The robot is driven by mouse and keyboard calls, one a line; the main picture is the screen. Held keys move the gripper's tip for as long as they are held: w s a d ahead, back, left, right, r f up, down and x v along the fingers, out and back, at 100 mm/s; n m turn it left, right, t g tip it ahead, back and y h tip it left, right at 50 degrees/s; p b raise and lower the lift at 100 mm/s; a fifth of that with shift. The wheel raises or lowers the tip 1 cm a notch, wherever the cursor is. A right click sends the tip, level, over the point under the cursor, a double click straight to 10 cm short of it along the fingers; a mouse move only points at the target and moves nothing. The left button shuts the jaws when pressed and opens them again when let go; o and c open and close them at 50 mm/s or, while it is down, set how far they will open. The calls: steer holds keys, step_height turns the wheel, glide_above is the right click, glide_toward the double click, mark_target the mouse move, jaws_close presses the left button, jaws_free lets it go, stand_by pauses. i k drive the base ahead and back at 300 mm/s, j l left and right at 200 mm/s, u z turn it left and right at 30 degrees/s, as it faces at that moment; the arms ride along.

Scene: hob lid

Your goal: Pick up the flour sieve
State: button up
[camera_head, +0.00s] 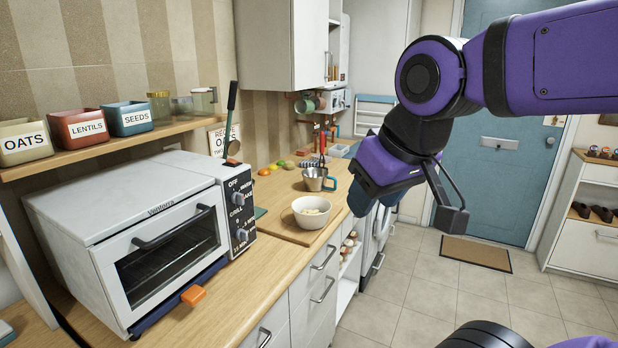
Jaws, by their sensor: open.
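My gripper (374,201) hangs to the right of the sieve and bowl, nearer the camera, and is apart from both. It is open, and I see nothing held in it.
A white toaster oven (140,235) fills the counter's left part, with an orange-handled item (193,296) in front. A shelf with labelled tins (79,129) is above. Several small fruits and red-handled utensils sit behind the sieve. The tiled floor (420,285) at right is clear.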

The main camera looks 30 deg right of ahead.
mark_target(314, 179)
steer(key=i+l+u, duration=0.1)
steer(key=l, duration=0.3)
steer(key=i+l, duration=0.3)
steer(key=i+l+u, duration=0.15)
steer(key=l, duration=0.4)
steer(key=i+l+u, duration=0.1)
steer(key=l, duration=0.3)
steer(key=i+l, duration=0.25)
steer(key=l, duration=0.25)
steer(key=i+l+u, duration=0.15)
steer(key=l, duration=0.3)
steer(key=i+l, duration=0.15)
steer(key=l, duration=0.3)
steer(key=i+l+u, duration=0.15)
steer(key=l, duration=0.3)
